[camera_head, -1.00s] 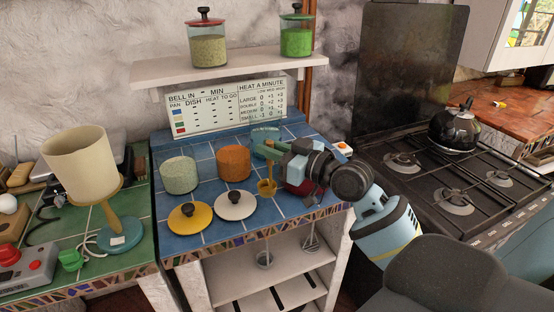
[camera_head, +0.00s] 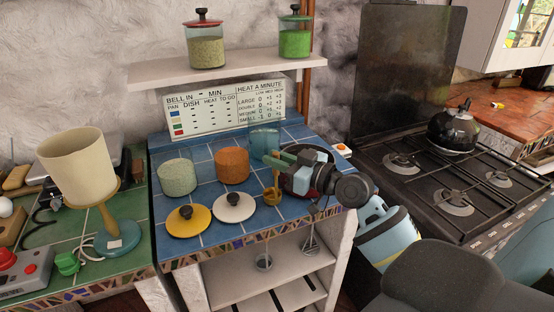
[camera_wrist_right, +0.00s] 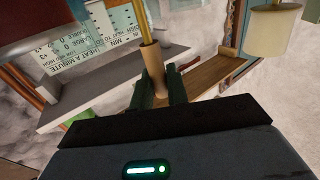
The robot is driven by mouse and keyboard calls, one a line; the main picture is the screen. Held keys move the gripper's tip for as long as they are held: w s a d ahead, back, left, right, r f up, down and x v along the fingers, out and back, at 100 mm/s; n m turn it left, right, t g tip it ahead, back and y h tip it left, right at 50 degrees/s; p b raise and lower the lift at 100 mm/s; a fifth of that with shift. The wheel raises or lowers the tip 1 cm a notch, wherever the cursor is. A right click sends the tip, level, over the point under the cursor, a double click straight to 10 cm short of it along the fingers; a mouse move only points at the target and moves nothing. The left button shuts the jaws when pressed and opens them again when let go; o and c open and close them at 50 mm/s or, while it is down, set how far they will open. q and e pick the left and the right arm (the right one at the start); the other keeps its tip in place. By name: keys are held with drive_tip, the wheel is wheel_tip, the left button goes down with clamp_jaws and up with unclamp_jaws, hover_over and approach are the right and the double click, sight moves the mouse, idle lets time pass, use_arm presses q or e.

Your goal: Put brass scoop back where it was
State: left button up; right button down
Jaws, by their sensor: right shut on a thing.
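The brass scoop (camera_head: 272,194) hangs upright, cup down, over the front right of the blue tiled counter (camera_head: 215,237). My right gripper (camera_head: 278,163) is shut on its handle. In the right wrist view the tan grip and thin brass shaft (camera_wrist_right: 147,32) stand between my fingers (camera_wrist_right: 157,90). I cannot tell whether the cup touches the tiles. My left gripper is not in view.
A green jar (camera_head: 175,175), an orange jar (camera_head: 232,165) and an empty-looking teal jar (camera_head: 264,139) stand nearby. Yellow (camera_head: 188,222) and white (camera_head: 233,208) lids lie in front. A ladle (camera_head: 264,263) and whisk (camera_head: 310,243) hang below the counter edge. The stove (camera_head: 450,190) is right.

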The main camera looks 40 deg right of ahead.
drive_tip(key=shift+f, duration=0.2)
drive_tip(key=c, duration=1.4)
unclamp_jaws()
drive_tip(key=shift+r, duration=0.1)
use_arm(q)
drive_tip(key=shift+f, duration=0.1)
